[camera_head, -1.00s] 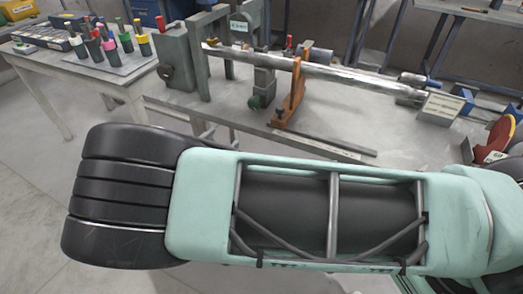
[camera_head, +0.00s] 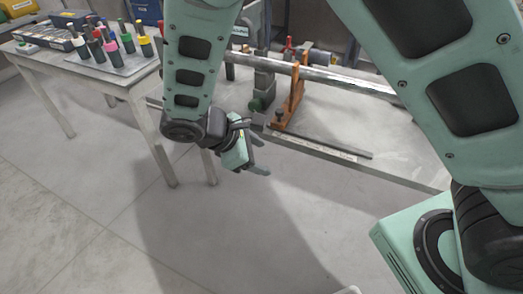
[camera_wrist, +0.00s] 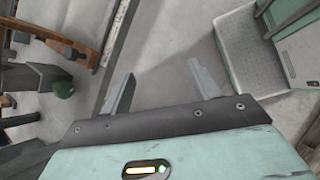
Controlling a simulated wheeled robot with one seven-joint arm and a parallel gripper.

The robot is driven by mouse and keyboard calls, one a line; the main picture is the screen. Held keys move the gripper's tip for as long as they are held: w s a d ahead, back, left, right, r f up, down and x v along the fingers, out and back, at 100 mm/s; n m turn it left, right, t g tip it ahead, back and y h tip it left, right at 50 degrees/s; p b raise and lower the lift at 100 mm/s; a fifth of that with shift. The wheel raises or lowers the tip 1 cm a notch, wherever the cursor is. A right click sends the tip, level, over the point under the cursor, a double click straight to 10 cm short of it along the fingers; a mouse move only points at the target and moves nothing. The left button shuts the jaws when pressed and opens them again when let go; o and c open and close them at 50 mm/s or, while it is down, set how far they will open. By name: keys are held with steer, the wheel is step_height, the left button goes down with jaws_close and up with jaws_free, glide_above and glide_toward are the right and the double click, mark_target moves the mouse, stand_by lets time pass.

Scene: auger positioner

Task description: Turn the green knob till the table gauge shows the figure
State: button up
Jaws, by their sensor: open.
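The green knob (camera_head: 255,104) sits low on a grey upright of the bench machine in the head view, just beyond my gripper. It also shows at the left of the wrist view as a dark green knob (camera_wrist: 64,89). My gripper (camera_head: 262,150) hangs in front of the bench edge, apart from the knob. In the wrist view my gripper (camera_wrist: 160,85) is open and empty, its two fingers spread over floor and bench edge. I cannot make out the table gauge or its figure.
An orange stand (camera_head: 290,97) holds a long metal shaft (camera_head: 340,77) right of the knob. A dark bar (camera_head: 325,141) lies along the bench front. A side table (camera_head: 133,84) with several coloured-handled tools stands at left. The floor (camera_head: 110,180) before the bench is clear.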

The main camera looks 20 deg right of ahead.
steer(key=shift+s+a+r+m+g+y+p, duration=0.2)
steer(key=shift+s+r+m+y, duration=0.25)
steer(key=shift+s+r, duration=0.45)
steer(key=shift+s+r+m+g+y+p, duration=0.1)
steer(key=shift+s+r+m+g+y, duration=0.25)
steer(key=shift+s+r+y, duration=0.35)
steer(key=shift+s+h, duration=0.15)
steer(key=shift+h, duration=0.1)
steer(key=n+t+h+b, duration=0.7)
steer(key=n+t+b, duration=0.2)
steer(key=n+t, duration=0.35)
glide_toward(252, 108)
steer(key=shift+m, duration=0.25)
steer(key=x, duration=0.9)
steer(key=shift+d, duration=0.15)
steer(key=c, duration=1)
